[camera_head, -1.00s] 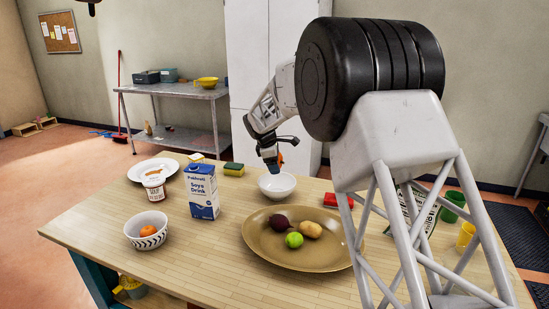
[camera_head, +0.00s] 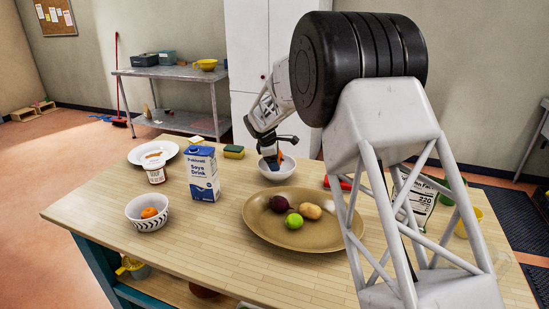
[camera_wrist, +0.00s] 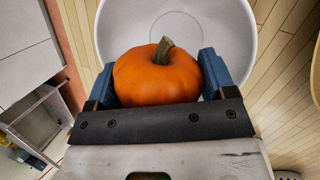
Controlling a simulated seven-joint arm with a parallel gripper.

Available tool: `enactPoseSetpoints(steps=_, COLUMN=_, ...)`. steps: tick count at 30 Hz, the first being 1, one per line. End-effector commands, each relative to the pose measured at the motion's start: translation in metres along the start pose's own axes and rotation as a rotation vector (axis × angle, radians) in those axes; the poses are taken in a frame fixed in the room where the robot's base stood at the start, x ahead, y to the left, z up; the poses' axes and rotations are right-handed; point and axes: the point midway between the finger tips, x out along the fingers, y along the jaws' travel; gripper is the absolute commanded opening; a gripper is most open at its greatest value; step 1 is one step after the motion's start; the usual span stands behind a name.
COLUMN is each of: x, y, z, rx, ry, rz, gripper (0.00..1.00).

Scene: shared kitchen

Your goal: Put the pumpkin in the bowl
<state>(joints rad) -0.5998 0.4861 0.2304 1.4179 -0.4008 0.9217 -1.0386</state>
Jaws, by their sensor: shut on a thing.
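An orange pumpkin (camera_wrist: 158,78) with a green-brown stem sits between the two blue fingers of my gripper (camera_wrist: 160,85) in the wrist view. The gripper is shut on it. A plain white bowl (camera_wrist: 240,30) lies behind and beneath the pumpkin in that view. In the head view my gripper (camera_head: 273,163) is low at the white bowl (camera_head: 277,173), with its fingertips at or inside the rim. Only a sliver of the pumpkin shows there. I cannot tell whether the pumpkin touches the bowl. A second bowl, with a black pattern (camera_head: 148,224), holds an orange fruit (camera_head: 149,213).
A brown tray (camera_head: 262,235) with a dark red vegetable, a potato and a lime is in front of the white bowl. A soya drink carton (camera_head: 203,174), a sponge (camera_head: 233,152), a plate (camera_head: 140,150) and a cup (camera_head: 155,174) stand to the left. A red item (camera_head: 337,183) is to the right.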

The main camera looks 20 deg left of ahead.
Motion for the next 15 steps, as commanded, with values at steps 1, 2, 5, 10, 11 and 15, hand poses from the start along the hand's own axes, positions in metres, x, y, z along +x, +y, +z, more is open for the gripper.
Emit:
enactPoseSetpoints(steps=1, x=0.0002, y=0.0, z=-0.0001, rx=0.0, ry=0.0, rz=0.0, gripper=0.49)
enactPoseSetpoints(steps=2, x=0.0004, y=0.0, z=-0.0001, rx=0.0, ry=0.0, rz=0.0, gripper=0.49)
enactPoseSetpoints(steps=5, x=0.0004, y=-0.0001, z=-0.0001, rx=0.0, ry=0.0, rz=0.0, gripper=0.49)
enactPoseSetpoints(steps=10, x=0.0006, y=-0.0002, z=-0.0002, rx=0.0, ry=0.0, rz=0.0, gripper=0.86)
enactPoseSetpoints(steps=11, x=0.0006, y=-0.0002, z=-0.0002, rx=0.0, ry=0.0, rz=0.0, gripper=0.91)
enactPoseSetpoints(steps=15, x=0.0005, y=-0.0002, z=-0.0002, rx=0.0, ry=0.0, rz=0.0, gripper=1.0)
